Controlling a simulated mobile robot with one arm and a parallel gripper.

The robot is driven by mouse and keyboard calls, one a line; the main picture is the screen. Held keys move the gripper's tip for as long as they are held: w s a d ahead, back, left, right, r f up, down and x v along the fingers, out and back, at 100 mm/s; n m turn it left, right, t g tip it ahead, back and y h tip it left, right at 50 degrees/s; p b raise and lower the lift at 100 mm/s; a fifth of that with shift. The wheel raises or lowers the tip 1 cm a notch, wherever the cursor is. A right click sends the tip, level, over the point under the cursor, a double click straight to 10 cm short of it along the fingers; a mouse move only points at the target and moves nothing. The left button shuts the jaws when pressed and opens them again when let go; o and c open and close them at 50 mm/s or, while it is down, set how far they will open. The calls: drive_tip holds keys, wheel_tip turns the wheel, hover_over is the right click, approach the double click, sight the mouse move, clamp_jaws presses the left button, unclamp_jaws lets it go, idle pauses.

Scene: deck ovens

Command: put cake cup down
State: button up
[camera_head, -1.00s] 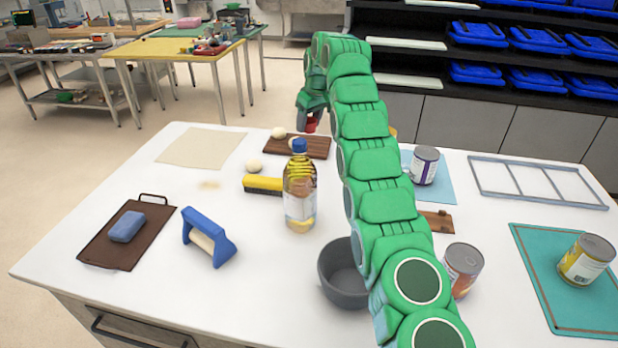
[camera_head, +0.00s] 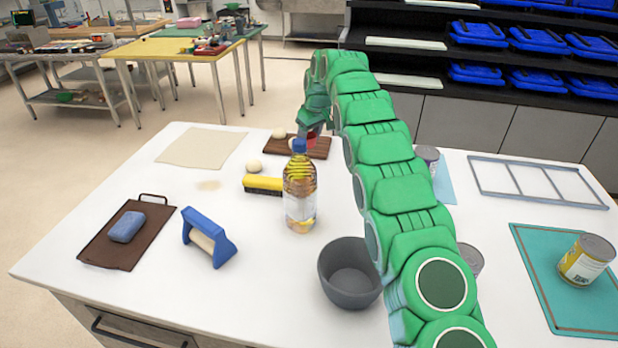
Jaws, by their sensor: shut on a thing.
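My gripper (camera_head: 312,133) is at the far side of the white table, above or at the right end of a small brown wooden board (camera_head: 318,150). It is shut on a small red thing, taken to be the cake cup (camera_head: 311,136). My green arm and the gripper itself hide much of the cup. I cannot tell whether its base touches the board. Two pale round things, one an egg-like piece (camera_head: 279,133), are on the board beside it.
A bottle of yellow liquid (camera_head: 300,190) stands in front of the board, near a yellow brush (camera_head: 263,184). A grey bowl (camera_head: 349,273) is beside my arm. Cans, partly hidden, stand to the right.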

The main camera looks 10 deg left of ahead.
drive_tip(key=shift+f, duration=6.25)
drive_tip(key=shift+f, duration=0.1)
drive_tip(key=o, duration=1)
